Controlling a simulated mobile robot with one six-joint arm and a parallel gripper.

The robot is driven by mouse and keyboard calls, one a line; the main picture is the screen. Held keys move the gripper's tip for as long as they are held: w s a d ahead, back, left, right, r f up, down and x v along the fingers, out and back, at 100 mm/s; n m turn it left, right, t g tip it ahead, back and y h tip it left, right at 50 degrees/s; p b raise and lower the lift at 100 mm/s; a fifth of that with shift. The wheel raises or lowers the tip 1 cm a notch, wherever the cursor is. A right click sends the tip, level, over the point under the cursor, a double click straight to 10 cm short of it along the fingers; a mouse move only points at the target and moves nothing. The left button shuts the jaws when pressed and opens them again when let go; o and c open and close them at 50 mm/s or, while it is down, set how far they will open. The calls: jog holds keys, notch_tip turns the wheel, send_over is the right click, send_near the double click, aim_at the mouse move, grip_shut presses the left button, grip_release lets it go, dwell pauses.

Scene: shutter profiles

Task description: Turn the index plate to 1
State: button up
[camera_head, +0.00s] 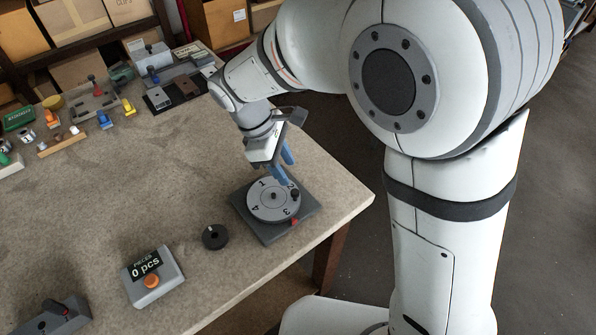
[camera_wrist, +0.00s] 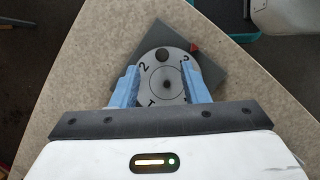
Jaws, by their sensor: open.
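The index plate (camera_head: 273,201) is a light grey disc with the numbers 1 to 4 around a centre stud. It sits on a dark square base (camera_head: 265,232) near the table's right corner. A dark knob (camera_head: 294,194) stands on the disc near the 2. A red pointer (camera_head: 294,222) is on the base's edge, near the 3. My gripper (camera_head: 281,168) is open, its blue fingers just above the far side of the disc. In the wrist view the plate (camera_wrist: 168,92) shows between the fingers, with the knob (camera_wrist: 162,55) beyond the fingertips. Contact cannot be told.
A black round part (camera_head: 215,237) and a counter box (camera_head: 153,277) reading 0 pcs with an orange button lie left of the plate. Several small parts and fixtures (camera_head: 95,100) crowd the table's far left. The middle of the table is clear.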

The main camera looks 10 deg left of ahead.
aim_at(294, 192)
jog(key=shift+n, duration=0.4)
jog(key=x, duration=0.5)
jog(key=a+x, duration=0.1)
jog(key=x, duration=0.1)
jog(key=shift+s+f, duration=0.15)
jog(key=shift+f, duration=0.4)
